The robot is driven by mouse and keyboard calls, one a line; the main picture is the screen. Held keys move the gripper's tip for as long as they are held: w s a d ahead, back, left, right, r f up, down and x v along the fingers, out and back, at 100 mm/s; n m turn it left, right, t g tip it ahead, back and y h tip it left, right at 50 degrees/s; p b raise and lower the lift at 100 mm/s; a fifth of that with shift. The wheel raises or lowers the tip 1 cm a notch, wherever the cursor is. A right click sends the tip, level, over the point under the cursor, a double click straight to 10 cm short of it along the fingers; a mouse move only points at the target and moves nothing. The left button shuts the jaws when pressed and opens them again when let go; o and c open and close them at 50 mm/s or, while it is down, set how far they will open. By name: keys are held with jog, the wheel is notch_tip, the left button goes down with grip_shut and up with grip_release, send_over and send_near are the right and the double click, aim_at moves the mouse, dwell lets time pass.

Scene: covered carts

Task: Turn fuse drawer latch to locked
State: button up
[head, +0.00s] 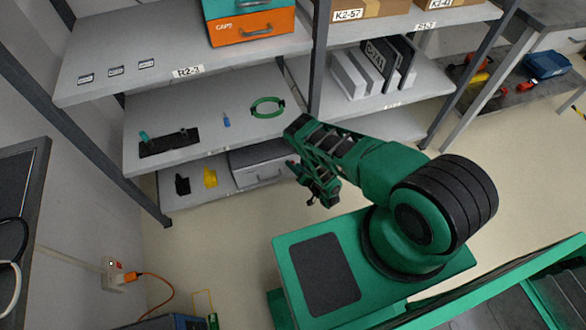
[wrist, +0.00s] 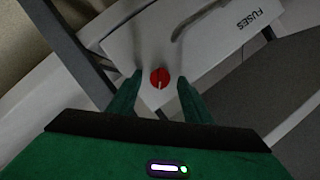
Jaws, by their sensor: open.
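The fuse drawer (wrist: 225,42) is a light grey box front with FUSES lettered on it. Its latch (wrist: 159,77) is a small red round knob with a pale line on its face, running roughly up and down in the wrist view. My gripper (wrist: 159,88) is open, one green finger on each side of the latch, with visible gaps; I cannot tell the depth between them. In the head view the grey drawer unit (head: 262,168) sits on the lowest shelf, and my gripper (head: 299,183) is by its right end.
A dark handle (wrist: 190,20) is on the drawer front beyond the latch. A shelf post (wrist: 68,45) stands to the left. The middle shelf (head: 205,140) overhangs the drawer unit. A yellow item (head: 210,177) and a black item (head: 182,184) are left of it.

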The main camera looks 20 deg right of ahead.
jog(key=c, duration=1.1)
jog(key=shift+a, duration=0.35)
jog(key=shift+d, duration=0.35)
jog(key=shift+w+d+r, duration=0.1)
jog(key=shift+d, duration=0.15)
jog(key=o, duration=1.1)
jog(key=shift+a, duration=0.15)
